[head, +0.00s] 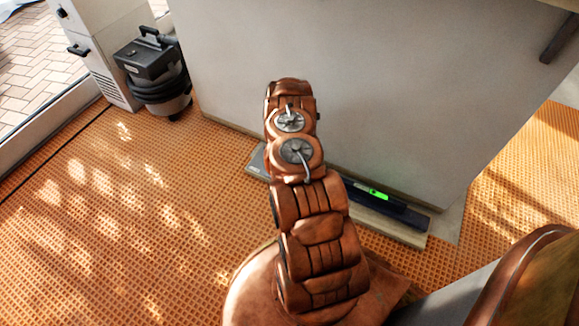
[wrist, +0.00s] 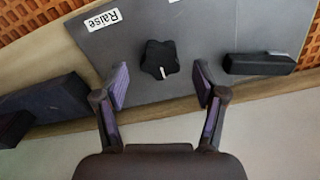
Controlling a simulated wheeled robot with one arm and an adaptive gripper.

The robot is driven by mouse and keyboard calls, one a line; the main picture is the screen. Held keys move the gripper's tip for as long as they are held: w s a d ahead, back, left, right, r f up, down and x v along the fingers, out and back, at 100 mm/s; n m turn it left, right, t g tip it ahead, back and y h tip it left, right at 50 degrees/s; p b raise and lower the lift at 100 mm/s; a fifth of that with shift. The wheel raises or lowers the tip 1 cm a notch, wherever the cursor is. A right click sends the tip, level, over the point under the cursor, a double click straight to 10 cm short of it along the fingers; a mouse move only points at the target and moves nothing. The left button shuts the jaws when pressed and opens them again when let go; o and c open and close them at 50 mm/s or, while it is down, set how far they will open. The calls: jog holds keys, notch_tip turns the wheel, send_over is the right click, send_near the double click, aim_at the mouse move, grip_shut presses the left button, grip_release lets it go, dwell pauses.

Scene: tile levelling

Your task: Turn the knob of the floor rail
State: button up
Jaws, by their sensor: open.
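The knob (wrist: 160,58) is black and star-shaped with a white mark on its near edge. It sits on a grey plate (wrist: 215,35) of the floor rail in the wrist view. My gripper (wrist: 162,84) is open and empty, with one finger on each side of the knob's line and the tips just short of it. I see no contact. In the head view the floor rail (head: 417,236) lies along the foot of the white block. My arm covers its middle there and hides the knob and gripper.
A white "Raise" label (wrist: 103,20) is left of the knob. Black blocks flank the knob, one at right (wrist: 260,64) and one at left (wrist: 52,100). A green-lit level (head: 378,194) lies on the rail. A vacuum (head: 152,70) stands back left. The orange floor (head: 110,220) at left is clear.

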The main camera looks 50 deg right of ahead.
notch_tip(320, 180, up, 10)
dwell(0.6)
jog(key=shift+w+a, duration=0.1)
dwell(0.4)
